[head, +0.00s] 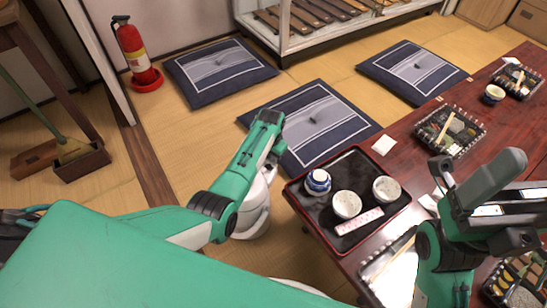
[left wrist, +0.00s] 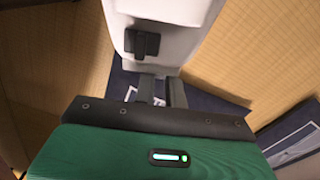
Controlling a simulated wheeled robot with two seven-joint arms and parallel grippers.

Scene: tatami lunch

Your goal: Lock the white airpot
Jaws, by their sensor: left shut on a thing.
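The white airpot (head: 254,212) stands on the floor mat left of the low table, partly hidden behind my left arm. In the left wrist view its white body (left wrist: 185,42) fills the top middle, with a black part (left wrist: 142,43) on it. My left gripper (head: 271,158) is at the top of the airpot, its fingers (left wrist: 160,91) close together and shut on part of it. The exact part held is hidden. My right gripper (head: 490,195) hangs over the table at the right, away from the airpot; its jaw opening is unclear.
A black tray (head: 311,207) with cups sits on the red-brown table (head: 408,160), just right of the airpot. Blue floor cushions (head: 335,134) lie behind it. A fire extinguisher (head: 133,50) and a wooden box (head: 82,165) stand at the left.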

